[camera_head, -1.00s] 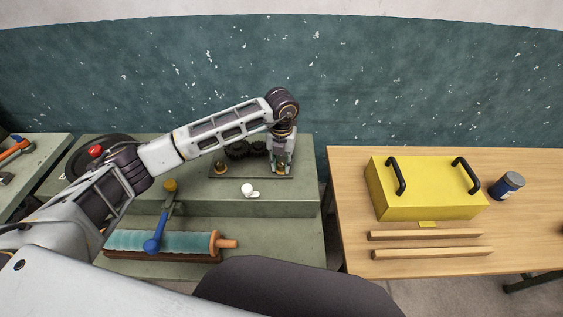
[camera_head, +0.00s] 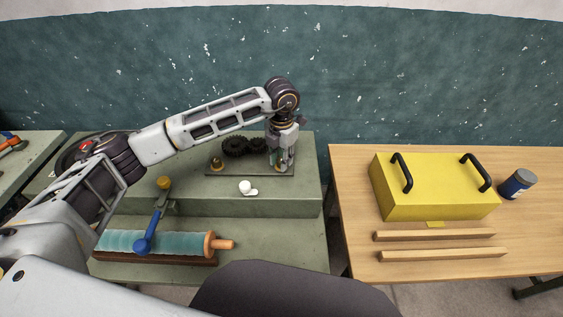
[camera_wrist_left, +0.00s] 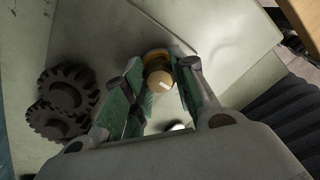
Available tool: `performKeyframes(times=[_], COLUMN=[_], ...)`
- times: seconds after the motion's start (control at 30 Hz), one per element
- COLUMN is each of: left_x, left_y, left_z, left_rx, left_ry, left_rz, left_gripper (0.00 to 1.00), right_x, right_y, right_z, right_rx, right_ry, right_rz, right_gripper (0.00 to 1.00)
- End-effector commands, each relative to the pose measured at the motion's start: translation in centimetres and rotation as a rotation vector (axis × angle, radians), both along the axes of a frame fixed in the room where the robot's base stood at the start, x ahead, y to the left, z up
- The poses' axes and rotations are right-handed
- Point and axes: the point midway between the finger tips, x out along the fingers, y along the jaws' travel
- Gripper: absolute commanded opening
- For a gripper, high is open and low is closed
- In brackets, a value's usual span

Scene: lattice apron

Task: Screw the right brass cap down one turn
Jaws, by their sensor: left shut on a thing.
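The right brass cap (camera_wrist_left: 158,75) sits between the green-padded fingers of my left gripper (camera_wrist_left: 155,80) in the left wrist view. In the head view my left gripper (camera_head: 281,166) points down at the right end of the dark plate, shut on this cap, which the fingers mostly hide. The left brass cap (camera_head: 216,163) stands at the left end of the plate (camera_head: 235,173). My right gripper is in neither view.
A white knob-like piece (camera_head: 246,187) lies in front. A blue-handled crank (camera_head: 143,246) and teal roller (camera_head: 170,241) are nearer. A yellow box (camera_head: 430,187) stands on the wooden table at right.

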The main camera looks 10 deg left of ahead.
Motion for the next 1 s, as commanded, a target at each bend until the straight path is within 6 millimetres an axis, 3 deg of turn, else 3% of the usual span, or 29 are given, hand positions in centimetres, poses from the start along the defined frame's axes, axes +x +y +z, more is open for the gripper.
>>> performKeyframes(times=[0.67, 0.7, 0.83, 1.0], left_x=[0.06, 0.06, 0.04, 0.02], left_y=[0.03, 0.03, 0.02, 0.01], left_z=[0.12, 0.12, 0.09, 0.05], left_rx=[0.000, 0.000, 0.000, 0.000], left_ry=[-0.002, -0.002, -0.001, 0.000], left_rz=[-0.072, -0.072, -0.072, -0.072], left_gripper=[0.03, 0.32, 0.49, 0.50], right_x=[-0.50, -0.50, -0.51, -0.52], right_y=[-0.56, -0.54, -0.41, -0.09], right_z=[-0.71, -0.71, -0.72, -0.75], right_rx=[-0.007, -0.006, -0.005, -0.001], right_ry=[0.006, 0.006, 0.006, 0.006], right_rz=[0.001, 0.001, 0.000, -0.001], right_gripper=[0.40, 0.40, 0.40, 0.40])
